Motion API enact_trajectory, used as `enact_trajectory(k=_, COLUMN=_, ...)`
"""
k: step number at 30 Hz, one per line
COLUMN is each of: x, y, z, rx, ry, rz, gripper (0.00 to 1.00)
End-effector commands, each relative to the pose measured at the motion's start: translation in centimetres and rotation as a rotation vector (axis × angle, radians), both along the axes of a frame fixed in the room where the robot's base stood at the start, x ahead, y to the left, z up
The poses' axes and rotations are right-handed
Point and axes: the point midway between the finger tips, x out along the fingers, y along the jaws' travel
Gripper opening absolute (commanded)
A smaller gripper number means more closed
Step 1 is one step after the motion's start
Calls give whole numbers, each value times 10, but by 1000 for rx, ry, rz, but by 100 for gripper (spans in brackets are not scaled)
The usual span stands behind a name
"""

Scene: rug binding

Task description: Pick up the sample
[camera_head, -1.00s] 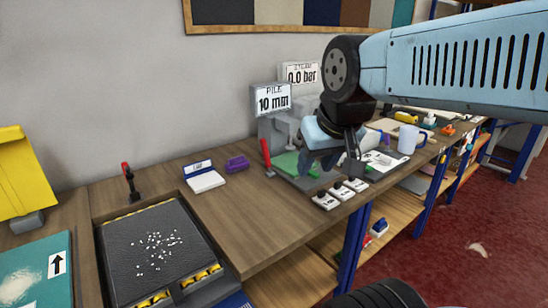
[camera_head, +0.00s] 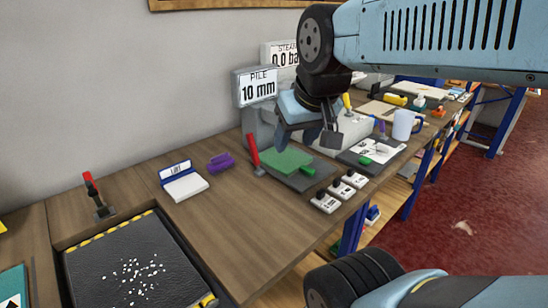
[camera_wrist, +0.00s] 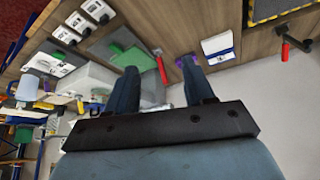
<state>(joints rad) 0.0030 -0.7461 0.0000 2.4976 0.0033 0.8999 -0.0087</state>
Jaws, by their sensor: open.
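A flat green piece (camera_head: 284,161), which looks like the sample, lies on a dark grey plate (camera_head: 308,181) on the bench. A smaller green part (camera_head: 308,170) sits at its right edge. My gripper (camera_head: 318,133) is open and empty, raised above and behind the green piece in the head view. In the wrist view my gripper's fingers (camera_wrist: 161,78) are spread apart. The green piece (camera_wrist: 126,55) shows beyond the left finger there, partly hidden by it.
A red-handled lever (camera_head: 253,152) stands left of the plate, and a grey machine with a PILE sign (camera_head: 257,87) behind. Several white switches (camera_head: 340,190) line the front edge. A white mug (camera_head: 404,124) is to the right. Bare bench (camera_head: 235,215) lies in front.

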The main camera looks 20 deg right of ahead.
Motion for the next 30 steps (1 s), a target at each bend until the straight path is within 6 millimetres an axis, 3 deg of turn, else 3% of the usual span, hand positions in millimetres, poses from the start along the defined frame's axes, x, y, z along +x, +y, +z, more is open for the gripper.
enact_trajectory(k=5, x=20, y=-9, z=-3, rx=-7, ry=29, rz=37, gripper=57)
enact_trajectory(k=14, x=88, y=-41, z=-23, rx=-14, ry=93, rz=166, gripper=57)
enact_trajectory(k=23, x=152, y=-100, z=-60, rx=-11, ry=116, rz=282, gripper=57)
enact_trajectory(k=30, x=189, y=-161, z=-103, rx=-10, ry=112, rz=358, gripper=57)
